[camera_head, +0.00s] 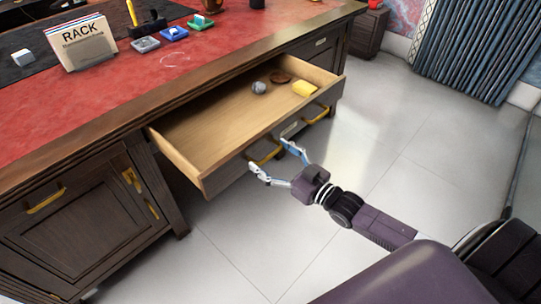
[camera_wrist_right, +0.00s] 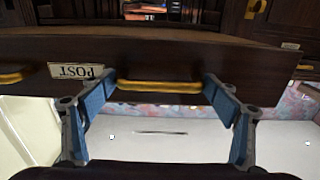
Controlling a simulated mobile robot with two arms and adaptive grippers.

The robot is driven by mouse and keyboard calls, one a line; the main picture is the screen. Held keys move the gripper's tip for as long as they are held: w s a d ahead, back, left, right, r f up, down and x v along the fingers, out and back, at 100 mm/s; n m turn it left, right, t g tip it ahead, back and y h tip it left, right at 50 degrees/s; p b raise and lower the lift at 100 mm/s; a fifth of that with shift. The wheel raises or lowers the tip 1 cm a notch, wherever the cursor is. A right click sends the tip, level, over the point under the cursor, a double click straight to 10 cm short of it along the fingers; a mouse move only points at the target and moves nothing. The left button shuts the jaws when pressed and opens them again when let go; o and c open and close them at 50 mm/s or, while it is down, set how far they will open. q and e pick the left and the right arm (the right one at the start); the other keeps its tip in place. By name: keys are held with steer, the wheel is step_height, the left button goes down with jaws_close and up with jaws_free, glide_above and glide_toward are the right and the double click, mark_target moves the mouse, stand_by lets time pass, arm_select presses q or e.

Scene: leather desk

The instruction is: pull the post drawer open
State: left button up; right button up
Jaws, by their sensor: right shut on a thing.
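The post drawer (camera_head: 205,130) stands well out from the desk's front, and its pale wooden inside shows. Its dark front carries two yellow handles with a label plate between them. The plate reads POST, upside down, in the wrist view (camera_wrist_right: 76,72). My right gripper (camera_head: 270,155) is at the left handle (camera_head: 262,156) in the head view. In the right wrist view the blue fingers (camera_wrist_right: 160,86) are at either end of that handle (camera_wrist_right: 160,85), shut on it. My left gripper is not in view.
A RACK sign (camera_head: 88,42) and small trays stand on the red desktop (camera_head: 150,80). A cabinet door (camera_head: 85,215) is at left. The floor (camera_head: 400,130) beyond is clear.

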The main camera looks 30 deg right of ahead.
steer(key=o, duration=1.5)
steer(key=v, duration=1.2)
